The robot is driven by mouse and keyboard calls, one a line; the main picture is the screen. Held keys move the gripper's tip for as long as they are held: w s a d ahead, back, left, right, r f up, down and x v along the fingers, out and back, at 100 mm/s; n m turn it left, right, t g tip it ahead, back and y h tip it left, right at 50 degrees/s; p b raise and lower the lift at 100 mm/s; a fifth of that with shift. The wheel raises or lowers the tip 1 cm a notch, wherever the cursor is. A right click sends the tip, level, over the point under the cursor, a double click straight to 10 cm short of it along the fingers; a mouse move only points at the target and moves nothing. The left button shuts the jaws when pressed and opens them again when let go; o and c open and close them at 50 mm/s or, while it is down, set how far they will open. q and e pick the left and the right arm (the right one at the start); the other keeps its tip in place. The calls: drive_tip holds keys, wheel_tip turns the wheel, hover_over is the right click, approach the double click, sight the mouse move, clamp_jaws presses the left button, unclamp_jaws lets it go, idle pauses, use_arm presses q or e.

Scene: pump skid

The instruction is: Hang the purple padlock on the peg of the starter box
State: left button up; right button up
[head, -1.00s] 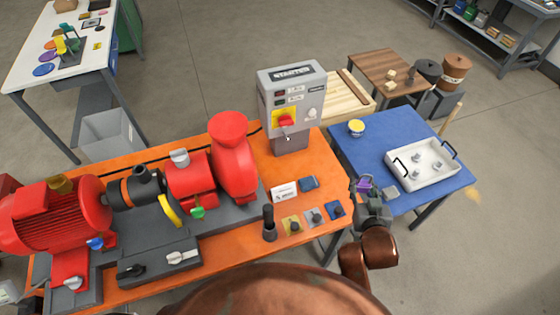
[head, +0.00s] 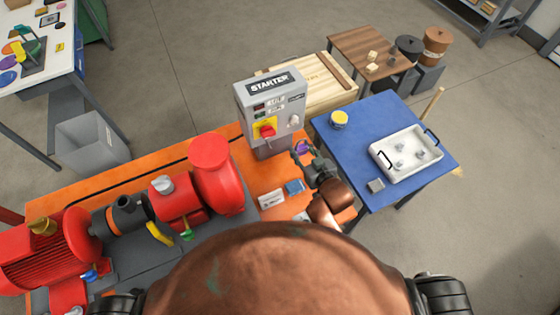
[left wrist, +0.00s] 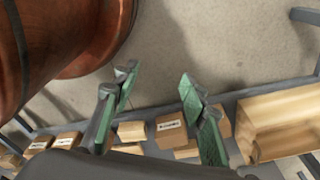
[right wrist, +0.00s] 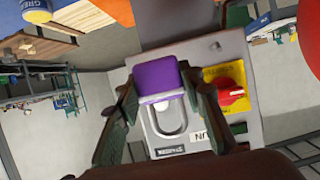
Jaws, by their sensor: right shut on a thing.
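The purple padlock (right wrist: 157,76) is between the fingers of my right gripper (right wrist: 158,98) in the right wrist view, its metal shackle (right wrist: 168,119) pointing down the picture. In the head view the padlock (head: 302,146) is a small purple patch at the tips of my right gripper (head: 306,155), close to the lower right of the grey starter box (head: 268,98). The box carries a red switch on a yellow plate (head: 266,132). A small round knob, possibly the peg (head: 294,121), is on its right. My left gripper (left wrist: 158,112) is open and empty in the left wrist view.
The orange bench (head: 110,192) holds the red pump (head: 212,170) left of the box. A blue table (head: 360,122) on the right holds a white tray (head: 408,172) and a yellow-topped can (head: 339,118). Boxes (left wrist: 170,131) lie below my left gripper.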

use_arm(q)
wheel_tip(320, 180, up, 15)
drive_tip(key=w+p, duration=0.1)
drive_tip(key=p, duration=1.2)
use_arm(e)
drive_tip(key=s+a+f+n+g+y, duration=0.2)
drive_tip(key=s+a+f+n+y, duration=0.2)
drive_tip(key=a+f, duration=0.35)
use_arm(q)
wheel_tip(320, 180, down, 7)
drive_tip(key=s+b, duration=0.1)
drive_tip(key=b, duration=0.5)
drive_tip(key=shift+r+b, duration=0.15)
drive_tip(key=shift+b, duration=0.2)
use_arm(e)
drive_tip(key=w+a, duration=0.4)
drive_tip(key=w, duration=0.5)
drive_tip(key=shift+w+f, duration=0.15)
drive_tip(key=shift+f, duration=0.2)
use_arm(q)
drive_tip(key=shift+s+a, duration=0.1)
